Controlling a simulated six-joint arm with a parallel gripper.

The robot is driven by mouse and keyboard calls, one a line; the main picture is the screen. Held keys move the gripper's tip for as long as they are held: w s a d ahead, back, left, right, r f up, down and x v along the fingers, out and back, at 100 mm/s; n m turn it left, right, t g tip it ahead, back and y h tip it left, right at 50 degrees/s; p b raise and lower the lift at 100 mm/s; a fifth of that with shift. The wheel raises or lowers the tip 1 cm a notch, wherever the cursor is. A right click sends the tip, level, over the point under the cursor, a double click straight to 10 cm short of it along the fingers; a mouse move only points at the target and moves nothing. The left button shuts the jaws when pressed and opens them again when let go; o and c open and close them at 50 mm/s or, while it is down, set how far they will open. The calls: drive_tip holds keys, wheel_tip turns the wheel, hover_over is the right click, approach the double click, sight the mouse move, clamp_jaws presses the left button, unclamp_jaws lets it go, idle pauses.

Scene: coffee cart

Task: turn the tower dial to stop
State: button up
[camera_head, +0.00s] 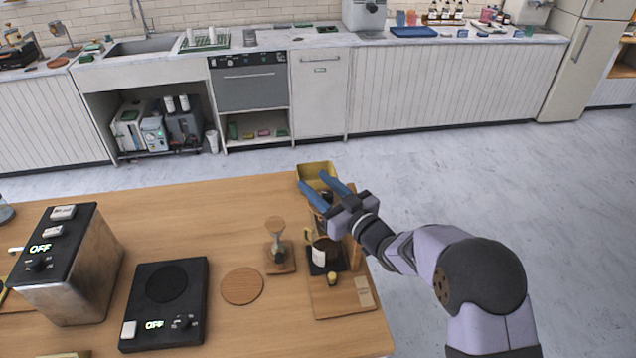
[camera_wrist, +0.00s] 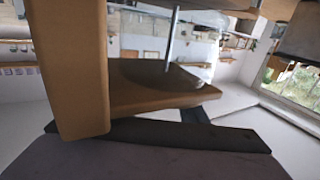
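The tower is a wooden stand at the right end of the wooden table, with its base (camera_head: 335,303) flat on the tabletop. A dark mug (camera_head: 325,251) with a pale label stands within it. My gripper (camera_head: 315,183) is at the tower's upper part, its two blue fingers apart and pointing up and left in the head view. I see nothing clearly held between them. The tower's dial cannot be made out; my gripper and wrist cover part of the upper tower. The wrist view shows a wooden post (camera_wrist: 75,65) and a wooden shelf (camera_wrist: 155,97) very close.
A yellow bin (camera_head: 316,168) is just beyond the fingers. A small hourglass-shaped stand (camera_head: 278,248), a round cork mat (camera_head: 242,286), a black scale-like unit (camera_head: 165,325) and a metal box (camera_head: 75,270) reading OFF stand to the left. The table's far middle is clear.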

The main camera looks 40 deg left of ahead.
clamp_jaws()
drive_tip(key=shift+g, duration=0.3)
drive_tip(key=shift+s+n+g+b, duration=0.15)
drive_tip(key=shift+n+g+b, duration=0.45)
drive_tip(key=shift+n+g, duration=0.15)
drive_tip(key=shift+s+a+n+g+y, duration=0.1)
drive_tip(key=shift+s+n+g+y, duration=0.1)
drive_tip(key=shift+n+g, duration=0.35)
drive_tip(key=shift+s+n+g+y, duration=0.15)
drive_tip(key=shift+n+g+y, duration=0.05)
drive_tip(key=shift+g, duration=0.5)
